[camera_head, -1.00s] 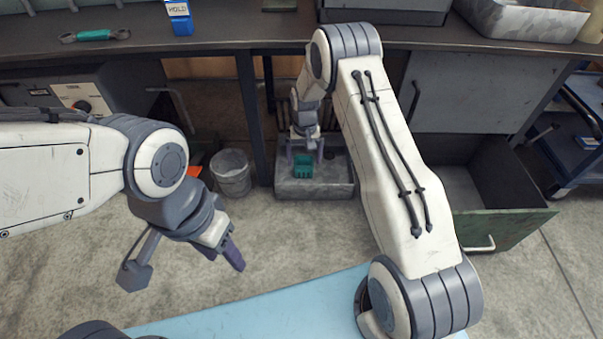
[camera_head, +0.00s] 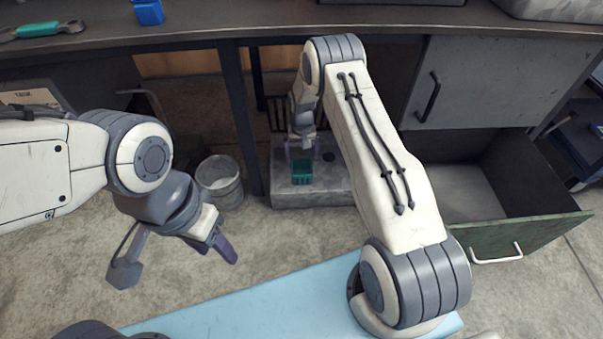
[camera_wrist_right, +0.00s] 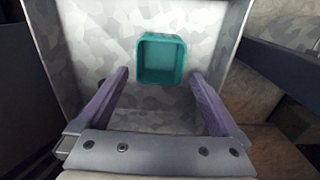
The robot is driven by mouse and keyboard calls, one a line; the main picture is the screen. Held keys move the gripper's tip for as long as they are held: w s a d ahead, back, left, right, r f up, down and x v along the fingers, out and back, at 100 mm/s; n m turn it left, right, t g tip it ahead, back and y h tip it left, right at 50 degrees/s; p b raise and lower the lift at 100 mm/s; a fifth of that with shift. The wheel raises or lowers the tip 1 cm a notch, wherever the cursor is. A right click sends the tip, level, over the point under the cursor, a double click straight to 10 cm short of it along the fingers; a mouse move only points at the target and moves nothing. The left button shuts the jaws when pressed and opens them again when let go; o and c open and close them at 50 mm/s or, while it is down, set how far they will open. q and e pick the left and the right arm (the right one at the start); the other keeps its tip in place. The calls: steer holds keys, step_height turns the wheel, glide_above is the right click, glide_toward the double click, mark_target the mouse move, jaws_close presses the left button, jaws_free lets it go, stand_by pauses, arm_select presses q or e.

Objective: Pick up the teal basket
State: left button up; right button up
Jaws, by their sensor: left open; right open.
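The teal basket (camera_head: 302,173) sits on a low grey metal block (camera_head: 285,194) under the workbench. In the right wrist view the teal basket (camera_wrist_right: 161,59) is seen from above as an open square box on the mottled grey surface. My right gripper (camera_head: 302,152) reaches down over it, open; in the wrist view its two purple fingers (camera_wrist_right: 160,85) are spread left and right of the basket with gaps on both sides. I cannot tell the exact height of the fingertips. My left gripper (camera_head: 226,248) is open and empty above the floor, away from the basket.
A grey bucket (camera_head: 220,182) stands left of the block. An open green-fronted drawer (camera_head: 520,236) juts out at the right. The bench top (camera_head: 250,29) overhangs the block, with a bench leg (camera_head: 241,120) beside it. A wrench (camera_head: 40,29) and a blue item (camera_head: 149,12) lie on the bench.

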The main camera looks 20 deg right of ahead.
mark_target(302, 171)
step_height(302, 171, down, 9)
steer(key=b, duration=0.5)
steer(key=shift+r, duration=0.15)
steer(key=c, duration=1)
